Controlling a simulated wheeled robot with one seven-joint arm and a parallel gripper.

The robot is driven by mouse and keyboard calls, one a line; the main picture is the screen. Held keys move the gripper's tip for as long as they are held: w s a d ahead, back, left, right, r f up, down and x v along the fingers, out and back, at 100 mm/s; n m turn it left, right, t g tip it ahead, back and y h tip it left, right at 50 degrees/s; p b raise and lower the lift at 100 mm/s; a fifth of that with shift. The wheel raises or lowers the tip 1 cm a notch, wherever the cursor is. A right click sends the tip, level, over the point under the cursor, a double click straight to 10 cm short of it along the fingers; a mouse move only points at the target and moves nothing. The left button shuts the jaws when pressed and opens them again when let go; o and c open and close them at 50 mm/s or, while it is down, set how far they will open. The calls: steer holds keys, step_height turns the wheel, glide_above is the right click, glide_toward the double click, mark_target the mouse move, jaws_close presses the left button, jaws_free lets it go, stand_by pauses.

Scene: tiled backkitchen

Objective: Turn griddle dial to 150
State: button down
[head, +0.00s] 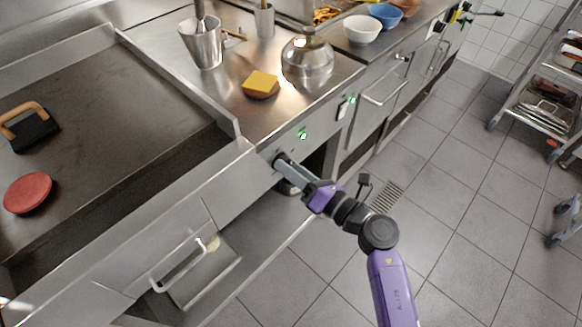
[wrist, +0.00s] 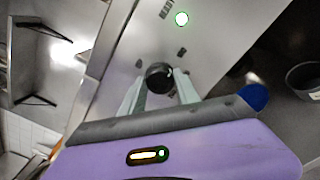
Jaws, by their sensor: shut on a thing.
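The griddle dial (wrist: 159,76) is a small dark round knob on the steel front panel, seen in the wrist view between my two pale fingers. My gripper (wrist: 158,88) is shut on it, one finger on each side. In the head view my gripper (head: 281,161) reaches the front panel near the right end of the griddle (head: 120,112), and it hides the dial there. I cannot read any number or pointer on the dial.
A green light (head: 303,134) glows on the panel right of my gripper.

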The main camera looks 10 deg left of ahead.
steer(key=shift+m+p, duration=0.3)
steer(key=shift+p, duration=0.2)
steer(key=shift+f+m+p, duration=0.1)
steer(key=shift+m+p, duration=4.1)
steer(key=shift+m, duration=0.3)
steer(key=c, duration=0.9)
jaws_free()
steer(key=shift+d, duration=0.1)
